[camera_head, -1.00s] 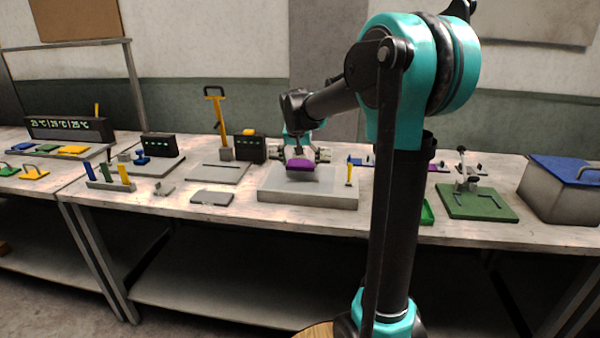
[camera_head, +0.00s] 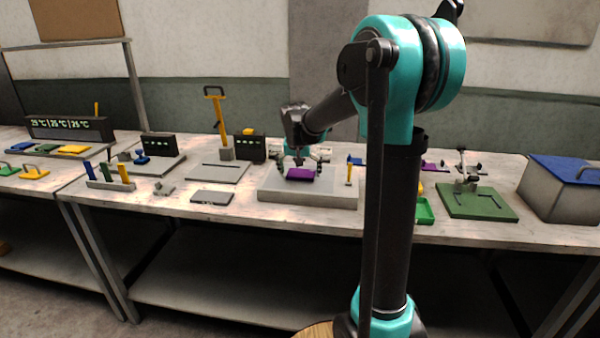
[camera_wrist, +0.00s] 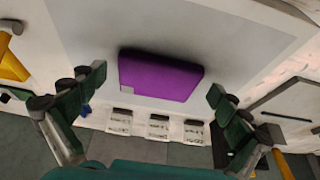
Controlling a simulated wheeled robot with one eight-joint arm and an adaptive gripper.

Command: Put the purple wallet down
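The purple wallet (camera_head: 300,174) lies on the grey slab (camera_head: 310,198) on the workbench. In the wrist view the wallet (camera_wrist: 160,76) lies flat on a pale grey surface, with a small light mark on its near left corner. My gripper (camera_head: 303,158) is just behind and above the wallet in the head view. In the wrist view my gripper's two green fingers (camera_wrist: 155,90) are spread wide, with clear gaps between them and the wallet. The gripper is open and holds nothing.
A yellow-topped post (camera_head: 349,172) stands at the slab's right. A flat grey plate (camera_head: 212,197) lies to its left, and a dark box (camera_head: 250,148) stands behind left. A green fixture (camera_head: 477,203) and a blue-lidded box (camera_head: 565,188) are farther right.

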